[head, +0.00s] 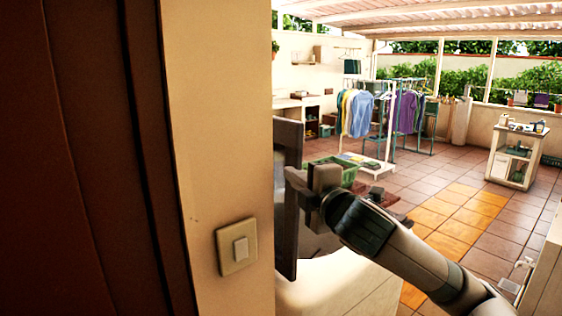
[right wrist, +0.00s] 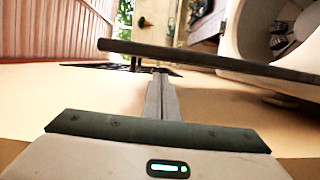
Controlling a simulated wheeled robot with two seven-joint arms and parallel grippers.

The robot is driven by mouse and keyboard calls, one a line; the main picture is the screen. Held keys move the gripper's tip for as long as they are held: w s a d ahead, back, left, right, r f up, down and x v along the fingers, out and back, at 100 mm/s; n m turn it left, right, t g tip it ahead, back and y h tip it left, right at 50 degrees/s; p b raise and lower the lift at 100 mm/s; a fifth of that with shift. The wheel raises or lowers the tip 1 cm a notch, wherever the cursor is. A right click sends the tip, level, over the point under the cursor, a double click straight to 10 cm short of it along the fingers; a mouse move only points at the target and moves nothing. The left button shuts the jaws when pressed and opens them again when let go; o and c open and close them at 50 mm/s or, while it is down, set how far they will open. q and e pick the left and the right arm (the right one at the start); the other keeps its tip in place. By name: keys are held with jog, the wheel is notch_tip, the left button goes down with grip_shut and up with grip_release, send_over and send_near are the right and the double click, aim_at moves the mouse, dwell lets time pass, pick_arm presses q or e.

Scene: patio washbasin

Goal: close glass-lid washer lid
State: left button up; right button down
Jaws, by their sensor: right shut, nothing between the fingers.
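The washer (head: 345,285) is a white top-loading body, partly hidden behind the wall edge in the head view. Its lid (head: 289,215) stands raised as a dark grey upright panel, seen nearly edge-on. My right gripper (head: 299,180) is shut and empty, close at the right side of the lid; I cannot tell whether they touch. In the right wrist view the closed fingers (right wrist: 160,74) reach toward the lid's dark edge (right wrist: 195,59), which crosses the picture. The washer's round opening (right wrist: 275,32) shows at upper right. My left gripper is out of view.
A cream wall edge with a light switch (head: 238,246) and a dark door (head: 80,150) fill the left. A green basket (head: 332,172) sits behind my gripper. A clothes rack (head: 385,120) and a white cart (head: 512,155) stand farther back. The tiled floor (head: 470,210) is open at right.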

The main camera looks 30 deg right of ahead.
jog(key=shift+a+r, duration=0.2)
jog(key=shift+a, duration=0.1)
jog(key=w+d+p, duration=0.1)
jog(key=w+p, duration=0.2)
jog(key=w, duration=0.6)
jog(key=shift+w+d+p, duration=0.4)
jog(key=shift+f, duration=0.1)
